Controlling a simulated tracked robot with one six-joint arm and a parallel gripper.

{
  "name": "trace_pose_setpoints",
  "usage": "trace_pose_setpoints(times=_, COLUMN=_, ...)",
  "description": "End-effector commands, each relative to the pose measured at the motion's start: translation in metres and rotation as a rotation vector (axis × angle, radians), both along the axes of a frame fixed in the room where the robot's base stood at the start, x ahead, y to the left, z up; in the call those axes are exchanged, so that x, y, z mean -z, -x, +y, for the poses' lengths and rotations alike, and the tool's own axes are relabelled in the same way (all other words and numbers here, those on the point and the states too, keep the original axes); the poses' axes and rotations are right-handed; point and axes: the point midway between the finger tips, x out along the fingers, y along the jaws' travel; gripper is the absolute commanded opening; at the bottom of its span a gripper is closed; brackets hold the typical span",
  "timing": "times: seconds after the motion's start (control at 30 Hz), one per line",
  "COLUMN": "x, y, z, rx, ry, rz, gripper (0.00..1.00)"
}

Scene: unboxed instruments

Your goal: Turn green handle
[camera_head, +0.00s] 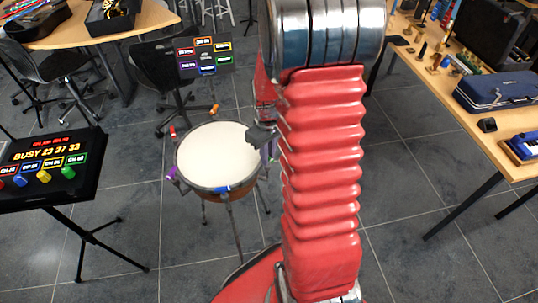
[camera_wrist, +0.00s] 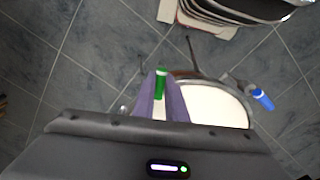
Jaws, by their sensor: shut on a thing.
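The green handle (camera_wrist: 161,82) shows in the wrist view at the rim of a drum, between the tips of my gripper (camera_wrist: 161,92). My gripper's purple-grey fingers are shut on it. The drum's white head (camera_wrist: 217,105) lies to the right of the fingers, with a blue handle (camera_wrist: 262,99) on its far side. In the head view the drum (camera_head: 212,153) stands on thin legs, and my dark gripper (camera_head: 262,137) is at its right rim. My red arm hides much of that side, so I cannot make out the green handle clearly there.
Orange (camera_head: 214,109), purple (camera_head: 171,173) and blue (camera_head: 221,189) handles sit around the drum rim. A display panel (camera_head: 85,165) with coloured knobs stands at left, another panel (camera_head: 207,56) behind. A table (camera_head: 480,110) with instruments is at right. Tiled floor is open around the drum.

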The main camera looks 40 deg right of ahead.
Motion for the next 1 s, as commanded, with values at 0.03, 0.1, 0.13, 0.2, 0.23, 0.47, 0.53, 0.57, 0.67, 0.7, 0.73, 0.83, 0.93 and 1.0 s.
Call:
trace_pose_setpoints(times=0.03, x=0.0000, y=0.0003, z=0.0004, rx=0.000, ry=-0.001, rz=0.001, gripper=0.00)
trace_pose_setpoints(times=0.1, x=0.0000, y=0.0003, z=0.0004, rx=0.000, ry=-0.001, rz=0.001, gripper=0.00)
trace_pose_setpoints(times=0.13, x=0.0000, y=0.0003, z=0.0004, rx=0.000, ry=-0.001, rz=0.001, gripper=0.00)
trace_pose_setpoints(times=0.2, x=0.0000, y=0.0004, z=0.0004, rx=0.000, ry=-0.001, rz=0.001, gripper=0.00)
trace_pose_setpoints(times=0.23, x=0.0000, y=0.0004, z=0.0004, rx=0.000, ry=-0.001, rz=0.001, gripper=0.00)
trace_pose_setpoints(times=0.47, x=0.0000, y=0.0004, z=0.0004, rx=0.000, ry=-0.001, rz=0.001, gripper=0.00)
trace_pose_setpoints(times=0.53, x=0.0000, y=0.0004, z=0.0004, rx=0.000, ry=-0.001, rz=0.001, gripper=0.14)
trace_pose_setpoints(times=0.57, x=0.0000, y=0.0004, z=0.0004, rx=0.000, ry=-0.001, rz=0.001, gripper=0.17)
trace_pose_setpoints(times=0.67, x=0.0000, y=0.0003, z=0.0003, rx=0.000, ry=-0.001, rz=0.001, gripper=0.24)
trace_pose_setpoints(times=0.7, x=0.0000, y=0.0003, z=0.0002, rx=0.000, ry=-0.001, rz=0.001, gripper=0.26)
trace_pose_setpoints(times=0.73, x=0.0000, y=0.0003, z=0.0002, rx=0.000, ry=-0.001, rz=0.001, gripper=0.26)
trace_pose_setpoints(times=0.83, x=0.0000, y=0.0002, z=0.0001, rx=0.000, ry=0.000, rz=0.000, gripper=0.26)
trace_pose_setpoints(times=0.93, x=-0.0001, y=0.0002, z=0.0000, rx=0.000, ry=0.000, rz=0.000, gripper=0.26)
trace_pose_setpoints(times=1.0, x=-0.0012, y=0.0001, z=-0.0001, rx=0.000, ry=0.000, rz=0.000, gripper=0.26)
